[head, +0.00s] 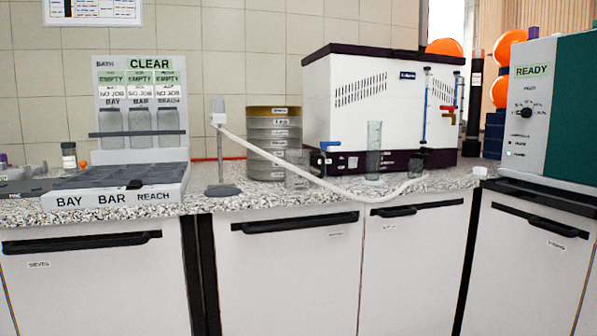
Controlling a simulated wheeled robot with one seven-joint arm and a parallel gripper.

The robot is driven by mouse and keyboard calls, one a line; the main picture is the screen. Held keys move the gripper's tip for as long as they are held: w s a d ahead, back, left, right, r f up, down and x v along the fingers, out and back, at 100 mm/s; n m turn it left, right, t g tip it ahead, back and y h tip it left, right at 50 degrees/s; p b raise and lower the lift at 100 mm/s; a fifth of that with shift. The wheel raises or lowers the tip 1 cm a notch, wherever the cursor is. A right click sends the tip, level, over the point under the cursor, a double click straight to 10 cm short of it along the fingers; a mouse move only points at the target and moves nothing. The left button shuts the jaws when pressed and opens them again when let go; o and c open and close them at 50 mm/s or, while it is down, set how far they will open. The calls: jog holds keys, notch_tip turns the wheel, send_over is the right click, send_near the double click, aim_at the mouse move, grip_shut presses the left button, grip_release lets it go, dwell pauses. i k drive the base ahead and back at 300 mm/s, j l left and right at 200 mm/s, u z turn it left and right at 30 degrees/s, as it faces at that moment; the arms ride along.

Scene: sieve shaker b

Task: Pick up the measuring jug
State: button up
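No label marks the measuring jug, and I cannot tell for sure which vessel it is. A squat clear vessel (297,170) stands on the counter just right of the sieve stack, partly behind a white hose. A tall, narrow clear cylinder (374,150) stands upright in front of the white bath unit. A small dark cup (416,164) is to the right of the cylinder, below the unit's taps.
A white hose (290,168) runs from a stand (221,165) across the counter's front edge. The sieve stack (273,140), bath unit (375,95), READY machine (535,120) and CLEAR bay rack (140,120) stand around. Cupboards with black handles (295,226) are below the speckled counter.

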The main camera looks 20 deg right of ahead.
aim_at(300, 158)
jog(key=i+j+z, duration=0.15)
jog(key=i+j, duration=0.15)
jog(key=i+j+z, duration=0.15)
jog(key=i+j, duration=0.15)
jog(key=i+j+z, duration=0.1)
jog(key=i+j, duration=0.15)
jog(key=j, duration=0.25)
jog(key=i+j+z, duration=0.15)
jog(key=j, duration=0.25)
jog(key=i, duration=0.1)
